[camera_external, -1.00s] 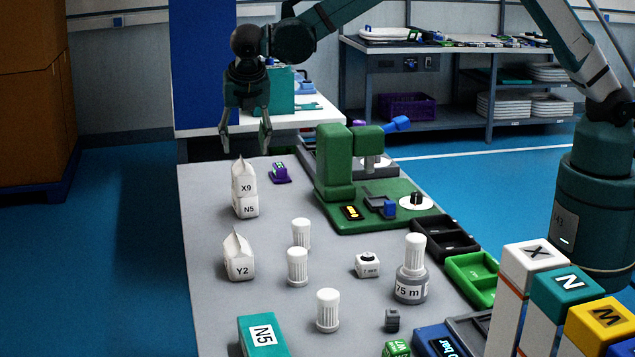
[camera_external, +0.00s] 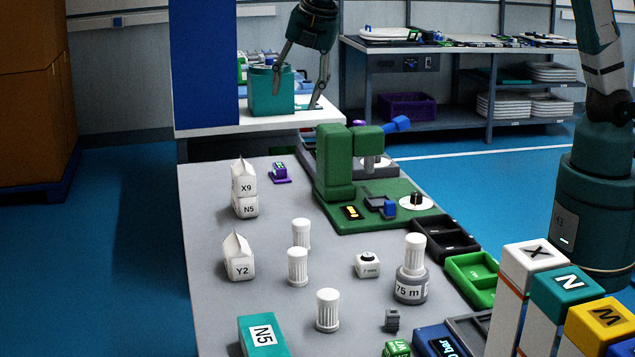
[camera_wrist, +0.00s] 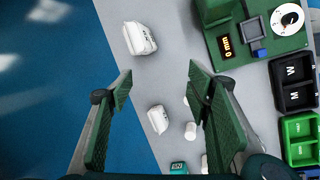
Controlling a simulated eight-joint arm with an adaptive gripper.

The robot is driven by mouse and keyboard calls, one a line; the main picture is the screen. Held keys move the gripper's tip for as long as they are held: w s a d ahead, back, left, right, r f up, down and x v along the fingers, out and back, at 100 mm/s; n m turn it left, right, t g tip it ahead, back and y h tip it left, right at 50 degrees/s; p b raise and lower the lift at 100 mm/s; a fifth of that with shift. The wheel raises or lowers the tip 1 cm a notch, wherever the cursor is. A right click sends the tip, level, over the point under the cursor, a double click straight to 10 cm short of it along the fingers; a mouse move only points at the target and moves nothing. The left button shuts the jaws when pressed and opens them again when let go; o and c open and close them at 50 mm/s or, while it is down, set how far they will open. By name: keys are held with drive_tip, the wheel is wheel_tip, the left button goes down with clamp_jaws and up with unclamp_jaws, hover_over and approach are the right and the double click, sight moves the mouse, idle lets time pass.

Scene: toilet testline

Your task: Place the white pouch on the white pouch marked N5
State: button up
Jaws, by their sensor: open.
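A white pouch marked X9 (camera_external: 245,180) stands upright on a white pouch marked N5 (camera_external: 247,207) at the far left of the grey table. In the wrist view the stack shows from above as a white shape (camera_wrist: 140,38). Another white pouch, marked Y2 (camera_external: 239,262), stands on the table nearer the camera and also shows in the wrist view (camera_wrist: 158,119). My gripper (camera_external: 297,98) is open and empty. It is high up, clear of the pouches, and in the external view appears to the upper right of the stack.
Several white ribbed cylinders (camera_external: 297,267) stand mid-table. A green machine (camera_external: 335,165) is right of the stack, with a small purple item (camera_external: 280,172) between. A black tray (camera_external: 446,238) and a green tray (camera_external: 474,279) line the right edge.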

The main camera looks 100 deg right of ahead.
drive_tip(key=s+a+r+m+t+y, duration=0.1)
drive_tip(key=s+a+r+m, duration=0.2)
drive_tip(key=s, duration=0.4)
drive_tip(key=s+a+r+m+t, duration=0.1)
drive_tip(key=s+a+r, duration=0.25)
drive_tip(key=s, duration=0.35)
drive_tip(key=s+a+r+m+t+y, duration=0.15)
drive_tip(key=s+a, duration=0.25)
drive_tip(key=s, duration=0.4)
drive_tip(key=s+a+f+m+t, duration=0.1)
drive_tip(key=s+a+m, duration=0.3)
drive_tip(key=s, duration=0.5)
drive_tip(key=s+a+f+m, duration=0.3)
drive_tip(key=s+f, duration=0.1)
drive_tip(key=s, duration=0.6)
drive_tip(key=shift+s+a+m+t+y, duration=0.15)
drive_tip(key=shift+a+m+t+y, duration=0.2)
drive_tip(key=shift+y, duration=0.1)
